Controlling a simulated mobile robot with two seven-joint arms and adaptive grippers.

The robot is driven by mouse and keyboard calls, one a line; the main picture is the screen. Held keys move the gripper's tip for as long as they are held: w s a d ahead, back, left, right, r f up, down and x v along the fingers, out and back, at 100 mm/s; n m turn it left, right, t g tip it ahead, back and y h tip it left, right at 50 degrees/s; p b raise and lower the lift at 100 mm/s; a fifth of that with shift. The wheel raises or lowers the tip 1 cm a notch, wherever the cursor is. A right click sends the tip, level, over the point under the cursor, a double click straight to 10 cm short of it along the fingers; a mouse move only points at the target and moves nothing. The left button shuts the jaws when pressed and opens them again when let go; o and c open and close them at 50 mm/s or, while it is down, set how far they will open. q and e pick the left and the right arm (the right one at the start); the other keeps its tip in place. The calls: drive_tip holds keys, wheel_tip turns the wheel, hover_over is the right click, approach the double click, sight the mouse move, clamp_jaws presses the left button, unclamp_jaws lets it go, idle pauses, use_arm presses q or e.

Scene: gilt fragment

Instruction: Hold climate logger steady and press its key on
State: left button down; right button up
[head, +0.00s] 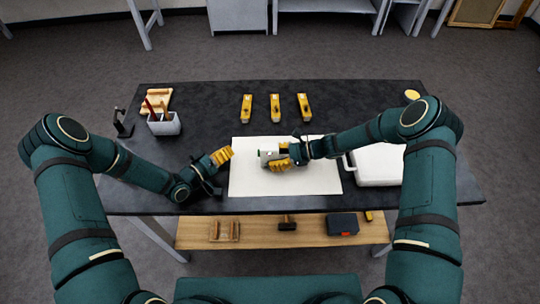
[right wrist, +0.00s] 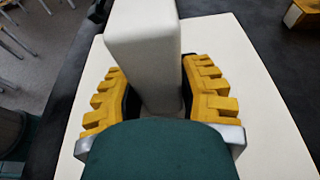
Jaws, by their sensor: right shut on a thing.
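The climate logger (head: 268,154) is a pale box held above the white mat, with a small green spot at its left end in the head view. My right gripper (head: 281,156) is shut on it. In the right wrist view, the pale logger (right wrist: 145,55) stands up between the yellow fingers of my right gripper (right wrist: 158,95), one on each side. My left gripper (head: 223,155) is left of the logger, near the mat's left edge, apart from it. Its yellow fingers appear together with nothing between them. The logger's key cannot be made out clearly.
The white mat (head: 308,182) lies on the dark table (head: 220,113). Several yellow tools, including one (head: 275,107), lie behind it. A pen cup (head: 164,125) stands at left. A white case (head: 378,166) is at right, beneath my right forearm. A wooden shelf (head: 262,230) is below.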

drive_tip(key=o, duration=0.9)
